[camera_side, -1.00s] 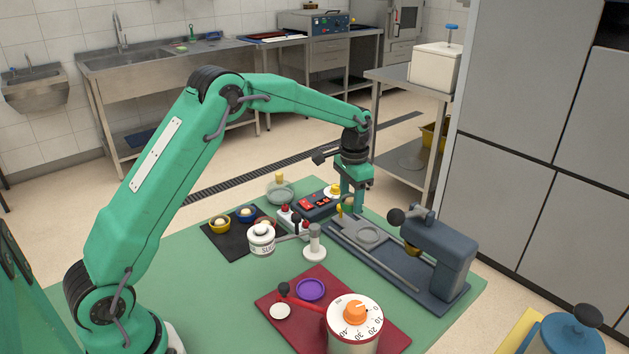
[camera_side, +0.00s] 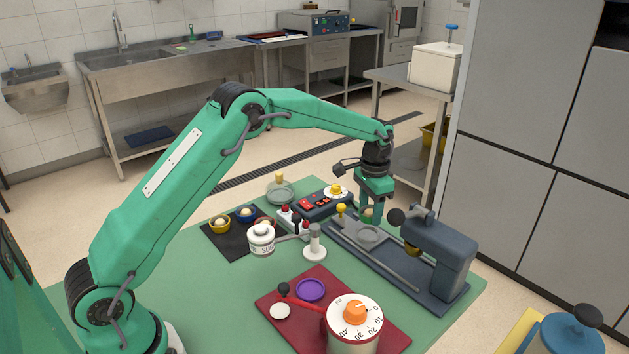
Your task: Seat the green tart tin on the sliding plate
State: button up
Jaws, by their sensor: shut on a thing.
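My gripper (camera_side: 370,214) points down above the far part of the press base, just behind the sliding plate. It is shut on the green tart tin. The green of the tin blends with the fingers, but a pale dough-like ball (camera_side: 367,212) shows between them. The sliding plate (camera_side: 370,236) is grey with a round recess and lies on the dark rail base, left of the press head (camera_side: 437,245). The plate's recess looks empty. Whether the tin touches anything is hard to tell.
The press's black ball knob (camera_side: 397,217) stands close to the right of my gripper. A red-button control box (camera_side: 315,206) and a white post (camera_side: 314,243) stand left. Tins with dough (camera_side: 220,223) sit on a black mat.

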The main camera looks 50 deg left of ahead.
aim_at(367, 235)
jog(key=shift+f, duration=2)
jog(key=shift+f, duration=0.65)
jog(key=o, duration=0.7)
jog(key=shift+r, duration=0.2)
jog(key=shift+r, duration=5.35)
